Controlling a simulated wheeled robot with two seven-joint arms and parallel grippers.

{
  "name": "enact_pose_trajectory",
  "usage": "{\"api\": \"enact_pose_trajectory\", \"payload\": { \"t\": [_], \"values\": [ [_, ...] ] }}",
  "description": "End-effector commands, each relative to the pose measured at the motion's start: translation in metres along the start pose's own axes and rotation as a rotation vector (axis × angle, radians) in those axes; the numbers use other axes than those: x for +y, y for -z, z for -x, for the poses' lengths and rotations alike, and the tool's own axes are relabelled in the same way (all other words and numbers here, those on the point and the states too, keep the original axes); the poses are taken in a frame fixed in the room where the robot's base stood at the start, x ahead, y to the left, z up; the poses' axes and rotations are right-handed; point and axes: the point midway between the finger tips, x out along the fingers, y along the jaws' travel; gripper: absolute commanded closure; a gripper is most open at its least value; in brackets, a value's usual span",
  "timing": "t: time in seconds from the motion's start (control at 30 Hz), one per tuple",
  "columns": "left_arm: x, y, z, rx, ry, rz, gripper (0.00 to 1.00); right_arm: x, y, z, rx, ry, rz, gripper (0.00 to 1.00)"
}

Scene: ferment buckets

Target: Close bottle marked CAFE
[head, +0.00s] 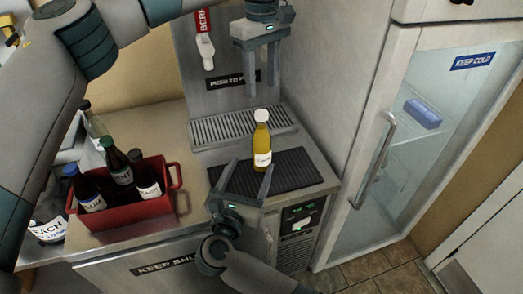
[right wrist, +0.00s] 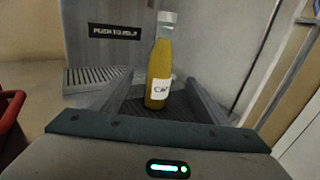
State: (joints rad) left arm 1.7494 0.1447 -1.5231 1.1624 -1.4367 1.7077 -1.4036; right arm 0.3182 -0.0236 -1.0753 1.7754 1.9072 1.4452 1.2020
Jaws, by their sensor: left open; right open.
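The bottle (head: 262,140) is yellow-orange with a white label and a pale top, and stands upright on the black ribbed mat (head: 290,172). In the right wrist view the bottle (right wrist: 160,65) shows a label that seems to begin with "CA". Its top looks whitish; I cannot tell whether it is a cap. My right gripper (head: 243,176) is open in front of the bottle, its fingers apart on either side in the right wrist view, not visibly touching it. My left gripper (head: 262,90) is open, pointing down above the bottle, with a gap between its fingertips and the bottle top.
A red crate (head: 130,216) with several dark bottles stands on the counter at left, other bottles beside it. A metal drip grate (head: 240,127) and a tap (head: 205,50) are behind. A glass-door fridge (head: 400,150) with a handle stands at right.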

Motion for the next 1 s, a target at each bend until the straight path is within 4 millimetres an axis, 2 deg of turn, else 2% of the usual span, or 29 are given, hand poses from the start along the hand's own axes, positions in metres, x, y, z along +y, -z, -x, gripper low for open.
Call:
{"api": "enact_pose_trajectory", "payload": {
  "t": [0.7,1.0],
  "values": [
    [0.000,0.000,0.000,0.000,0.000,0.000,0.57,-0.001,-0.001,-0.116,-0.004,0.002,0.004,0.32],
    [0.000,0.000,0.000,0.000,0.000,0.000,0.57,0.000,-0.001,-0.145,-0.003,0.000,0.002,0.32]
  ]
}}
